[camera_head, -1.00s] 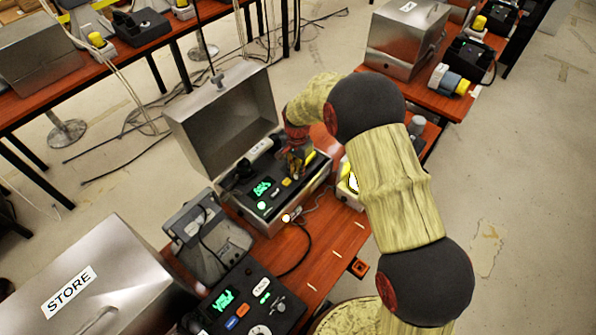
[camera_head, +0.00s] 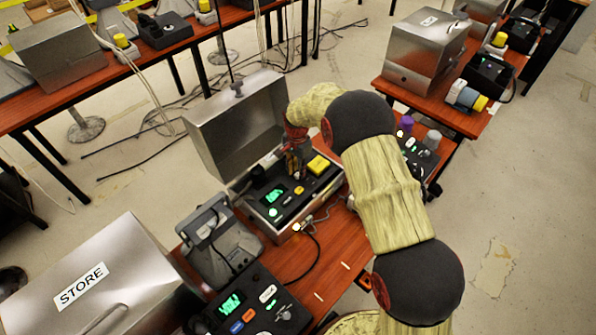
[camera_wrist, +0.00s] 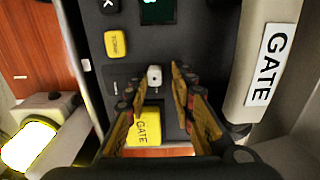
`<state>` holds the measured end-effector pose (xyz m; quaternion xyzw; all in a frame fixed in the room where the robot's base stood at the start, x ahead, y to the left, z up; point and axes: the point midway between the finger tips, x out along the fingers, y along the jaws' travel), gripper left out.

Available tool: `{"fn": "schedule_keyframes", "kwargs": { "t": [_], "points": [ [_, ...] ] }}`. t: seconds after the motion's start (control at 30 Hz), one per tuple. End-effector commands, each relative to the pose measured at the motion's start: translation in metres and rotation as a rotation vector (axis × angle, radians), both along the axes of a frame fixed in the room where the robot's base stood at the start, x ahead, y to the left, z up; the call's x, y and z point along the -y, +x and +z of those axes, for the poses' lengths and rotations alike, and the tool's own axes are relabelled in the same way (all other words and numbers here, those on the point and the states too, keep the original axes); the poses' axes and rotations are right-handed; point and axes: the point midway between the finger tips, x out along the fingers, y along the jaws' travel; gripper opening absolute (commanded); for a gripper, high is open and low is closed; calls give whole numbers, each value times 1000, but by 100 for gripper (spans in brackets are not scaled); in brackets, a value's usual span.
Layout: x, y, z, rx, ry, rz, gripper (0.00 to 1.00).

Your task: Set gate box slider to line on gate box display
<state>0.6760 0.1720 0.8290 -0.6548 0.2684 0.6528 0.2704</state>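The gate box (camera_head: 262,230) is an open metal case with its lid raised and a dark panel inside. Its display (camera_head: 276,195) glows green; only its dark lower edge (camera_wrist: 157,12) shows in the wrist view, so the line cannot be read. The slider (camera_wrist: 154,76) is a small pale knob on the dark panel below the display. My gripper (camera_head: 299,172) is down at the panel. In the wrist view my gripper (camera_wrist: 156,84) is open, with one finger on each side of the slider; a gap shows on both sides.
A yellow block marked GATE (camera_wrist: 143,127) lies between and below the fingers. An orange-yellow button (camera_wrist: 117,44) is left of the slider. The GATE-labelled wall (camera_wrist: 268,60) rises at right.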

Motion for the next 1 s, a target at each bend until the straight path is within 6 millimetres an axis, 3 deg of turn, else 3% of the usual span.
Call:
{"fn": "schedule_keyframes", "kwargs": {
  "t": [0.47, 1.0],
  "points": [
    [1, -1, 5, -3, -1, 0, 32],
    [0, 0, 100, -1, -1, 0, 32]
  ]
}}
